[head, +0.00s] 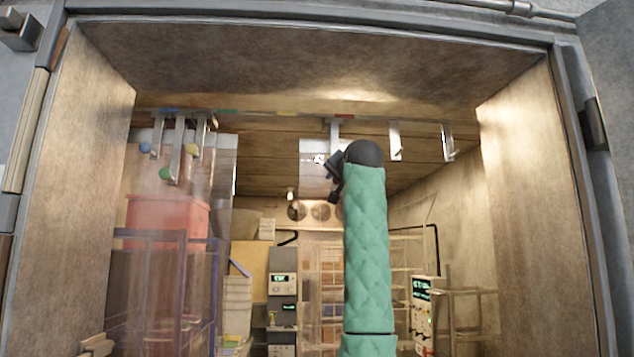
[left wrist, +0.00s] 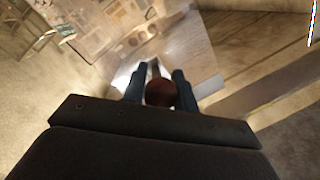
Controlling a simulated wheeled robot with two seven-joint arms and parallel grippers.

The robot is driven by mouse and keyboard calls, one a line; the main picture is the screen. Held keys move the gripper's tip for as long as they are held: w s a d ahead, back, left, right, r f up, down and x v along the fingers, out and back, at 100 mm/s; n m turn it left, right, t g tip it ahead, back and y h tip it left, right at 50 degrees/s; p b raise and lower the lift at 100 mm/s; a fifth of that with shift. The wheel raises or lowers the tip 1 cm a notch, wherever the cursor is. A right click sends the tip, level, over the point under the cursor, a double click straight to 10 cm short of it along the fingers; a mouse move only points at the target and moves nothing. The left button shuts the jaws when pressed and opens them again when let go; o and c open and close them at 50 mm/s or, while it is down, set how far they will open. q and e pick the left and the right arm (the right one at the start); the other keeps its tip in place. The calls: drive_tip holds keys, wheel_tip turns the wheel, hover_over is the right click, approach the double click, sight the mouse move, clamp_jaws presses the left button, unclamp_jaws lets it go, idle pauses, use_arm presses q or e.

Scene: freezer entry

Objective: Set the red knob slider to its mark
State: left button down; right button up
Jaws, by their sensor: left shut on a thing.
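The red knob (left wrist: 161,92) shows dark reddish in the left wrist view, between the two fingers of my left gripper (left wrist: 158,84). In the head view the gripper (head: 335,178) is shut at the slider's lower end, and the knob is hidden. The slider's pale hanger (head: 334,128) hangs from the overhead rail (head: 290,114). A red mark (head: 346,116) on the rail is at the hanger's top, slightly right of its middle; exact alignment is hard to tell. My right gripper is not in view.
Sliders with a blue knob (head: 145,148), a yellow knob (head: 190,151) and a green knob (head: 165,174) hang at the left. Pale hangers (head: 395,140) and (head: 447,142) hang at the right. The freezer door frame (head: 570,170) surrounds the opening; shelves and a red bin (head: 168,215) stand inside.

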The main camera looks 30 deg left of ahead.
use_arm(q)
drive_tip(key=w+d, duration=0.2)
drive_tip(key=d, duration=0.1)
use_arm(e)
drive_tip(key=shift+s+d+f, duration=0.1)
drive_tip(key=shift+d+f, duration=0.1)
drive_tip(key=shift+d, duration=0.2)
use_arm(q)
drive_tip(key=shift+s, duration=0.1)
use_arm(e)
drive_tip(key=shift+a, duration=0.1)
use_arm(q)
drive_tip(key=c, duration=1.1)
unclamp_jaws()
drive_tip(key=shift+c, duration=0.2)
drive_tip(key=shift+o, duration=0.2)
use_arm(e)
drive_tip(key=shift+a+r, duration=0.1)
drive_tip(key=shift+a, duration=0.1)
